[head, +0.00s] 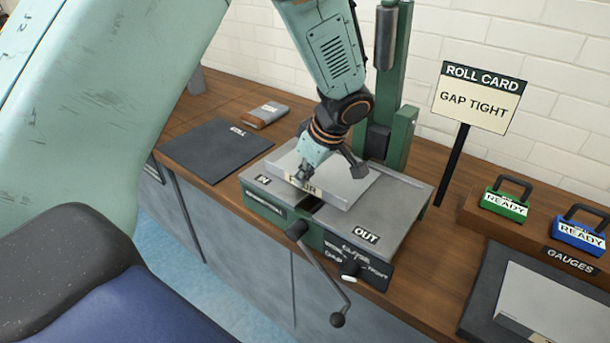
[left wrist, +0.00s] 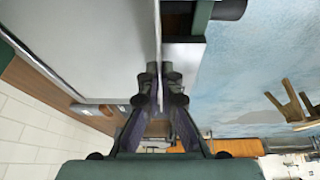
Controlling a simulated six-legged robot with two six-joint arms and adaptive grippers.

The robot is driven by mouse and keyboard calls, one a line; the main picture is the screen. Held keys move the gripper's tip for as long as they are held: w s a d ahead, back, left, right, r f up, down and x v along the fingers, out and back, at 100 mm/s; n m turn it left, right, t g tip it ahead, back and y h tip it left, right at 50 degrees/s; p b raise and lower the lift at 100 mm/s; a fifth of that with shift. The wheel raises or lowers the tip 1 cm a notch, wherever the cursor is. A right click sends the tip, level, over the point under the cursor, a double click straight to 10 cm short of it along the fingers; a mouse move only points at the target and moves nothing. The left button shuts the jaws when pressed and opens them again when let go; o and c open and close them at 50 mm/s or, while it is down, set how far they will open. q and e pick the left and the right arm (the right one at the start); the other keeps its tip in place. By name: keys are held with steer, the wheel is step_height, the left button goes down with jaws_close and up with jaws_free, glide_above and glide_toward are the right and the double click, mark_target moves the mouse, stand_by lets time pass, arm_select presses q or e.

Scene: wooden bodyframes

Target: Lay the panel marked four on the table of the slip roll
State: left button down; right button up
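The grey panel marked four (head: 349,194) lies over the slip roll, its front label partly hidden by my gripper. The slip roll (head: 399,208) has a green body, grey tables marked IN and OUT, and a green post behind. Whether the panel rests flat on the table or sits just above it, I cannot tell. My left gripper (head: 312,175) is at the panel's front left edge. In the left wrist view, the left gripper's fingers (left wrist: 161,90) close on both sides of the panel's thin edge; the panel (left wrist: 80,45) fills the upper left. My right gripper is not in view.
A crank lever (head: 322,270) sticks out at the front. A sign (head: 476,98) reads GAP TIGHT. Green (head: 505,207) and blue (head: 578,237) READY gauges stand at right. Another grey plate (head: 555,300) lies at lower right. A dark mat (head: 213,150) lies bare at left.

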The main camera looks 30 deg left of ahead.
arm_select(q)
steer(key=shift+d, duration=0.25)
stand_by(0.7)
steer(key=c, duration=1.4)
jaws_free()
steer(key=shift+c, duration=0.2)
steer(key=shift+o, duration=0.3)
steer(key=shift+s, duration=0.1)
steer(key=o, duration=0.5)
steer(key=shift+r, duration=0.1)
steer(key=shift+r+p, duration=2.05)
steer(key=shift+r, duration=1.4)
steer(key=shift+f, duration=0.1)
